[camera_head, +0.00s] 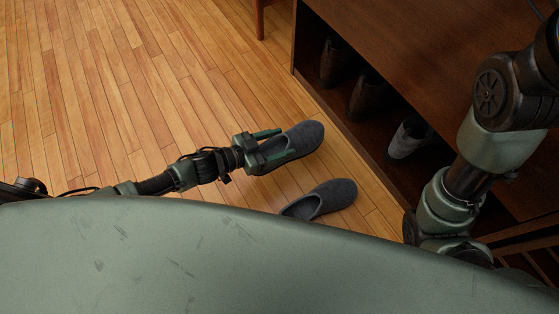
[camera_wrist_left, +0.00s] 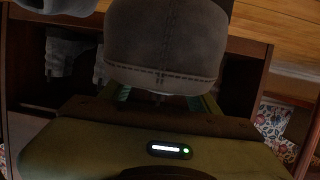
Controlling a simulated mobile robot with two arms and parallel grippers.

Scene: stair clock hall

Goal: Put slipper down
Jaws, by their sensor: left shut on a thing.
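A dark grey slipper (camera_head: 306,136) is in my left gripper (camera_head: 266,148), its toe pointing right toward the shelf. The gripper is shut on the slipper's heel end. In the left wrist view the slipper's stitched heel (camera_wrist_left: 165,45) fills the upper middle, with the green fingers at its sides. I cannot tell whether its sole touches the floor. A matching slipper (camera_head: 337,194) sits on the wooden floor just below it in the head view, its heel partly hidden by my body. My right arm shows at the right, but its gripper is out of view.
A dark wooden shelf unit (camera_head: 411,60) stands on the right. Its low compartment holds brown shoes (camera_head: 368,97) and a grey shoe (camera_head: 409,138). A wooden leg (camera_head: 259,18) stands at the top. The plank floor (camera_head: 130,90) is clear to the left.

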